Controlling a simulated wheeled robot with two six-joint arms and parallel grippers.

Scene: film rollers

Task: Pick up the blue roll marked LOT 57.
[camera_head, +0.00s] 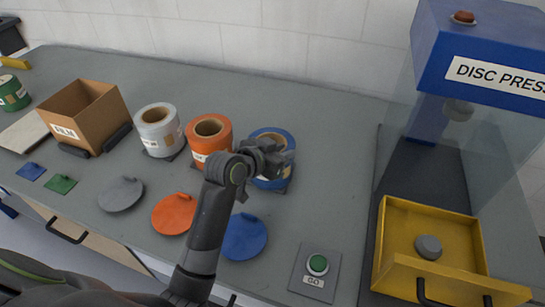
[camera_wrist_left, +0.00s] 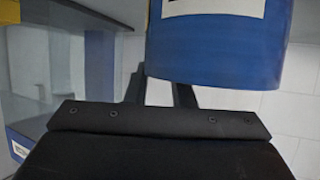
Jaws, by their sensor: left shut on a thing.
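The blue roll (camera_head: 272,183) stands upright at the right end of the row of rolls on the grey bench, over a dark holder. My left gripper (camera_head: 275,158) is shut on it from the front and hides much of its face. In the left wrist view the blue roll (camera_wrist_left: 215,55) fills the top right beyond the fingers, with part of a white label. The lot number cannot be read. Whether the roll is lifted off its holder cannot be told. My right gripper is not in view.
An orange roll (camera_head: 208,137) stands close left, then a white roll (camera_head: 159,131) and a cardboard box (camera_head: 97,118). Grey, orange and blue discs (camera_head: 244,237) lie in front. A GO button (camera_head: 317,265) and the disc press (camera_head: 490,50) with its yellow tray (camera_head: 398,212) are right.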

